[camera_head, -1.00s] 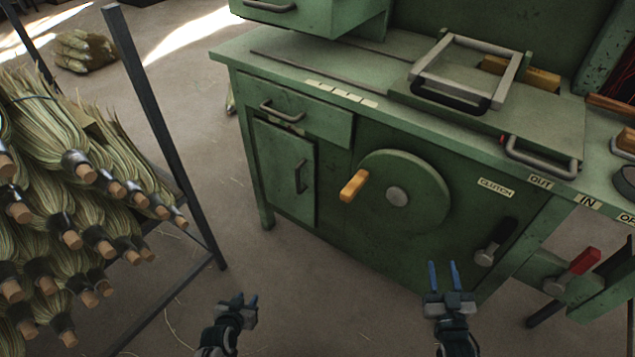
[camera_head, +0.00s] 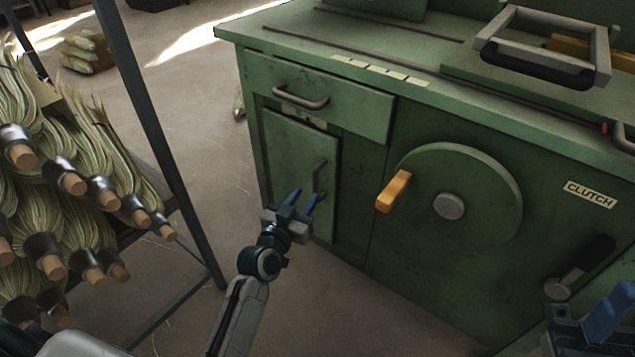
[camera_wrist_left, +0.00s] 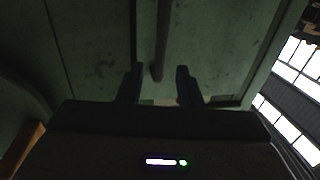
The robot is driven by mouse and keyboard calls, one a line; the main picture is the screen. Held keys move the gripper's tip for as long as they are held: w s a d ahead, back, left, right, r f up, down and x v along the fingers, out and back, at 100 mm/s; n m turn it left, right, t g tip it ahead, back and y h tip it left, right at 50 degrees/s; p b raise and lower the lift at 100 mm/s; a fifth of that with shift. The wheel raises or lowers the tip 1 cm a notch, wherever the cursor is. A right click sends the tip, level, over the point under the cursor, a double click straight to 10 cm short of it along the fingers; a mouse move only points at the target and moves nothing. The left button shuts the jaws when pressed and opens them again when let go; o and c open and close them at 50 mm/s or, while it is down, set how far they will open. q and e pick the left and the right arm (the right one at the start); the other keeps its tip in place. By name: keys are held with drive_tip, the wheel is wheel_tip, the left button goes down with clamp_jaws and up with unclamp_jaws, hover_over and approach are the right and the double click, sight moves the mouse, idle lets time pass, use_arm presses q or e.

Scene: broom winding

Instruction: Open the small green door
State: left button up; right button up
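The small green door (camera_head: 290,165) is on the left of the green workbench's front, below a drawer, and looks shut. Its dark vertical handle (camera_head: 319,176) is near the door's right edge. My left gripper (camera_head: 301,200) is open in front of the handle's lower end. In the left wrist view the handle (camera_wrist_left: 163,40) runs down between the two spread fingers (camera_wrist_left: 158,85); I cannot tell whether they touch it. My right gripper (camera_head: 606,318) is at the lower right, partly cut off by the frame, with its fingers overlapping in view.
A wheel with a wooden crank knob (camera_head: 394,191) is right of the door. A drawer handle (camera_head: 301,101) juts out above it. A rack of brooms with a dark metal post (camera_head: 155,130) stands at the left.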

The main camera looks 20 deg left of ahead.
sight(314, 184)
use_arm(q)
drive_tip(key=w, duration=0.4)
drive_tip(key=w+d, duration=0.1)
drive_tip(key=w, duration=0.2)
drive_tip(key=shift+f, duration=0.1)
drive_tip(key=shift+s, duration=0.1)
clamp_jaws()
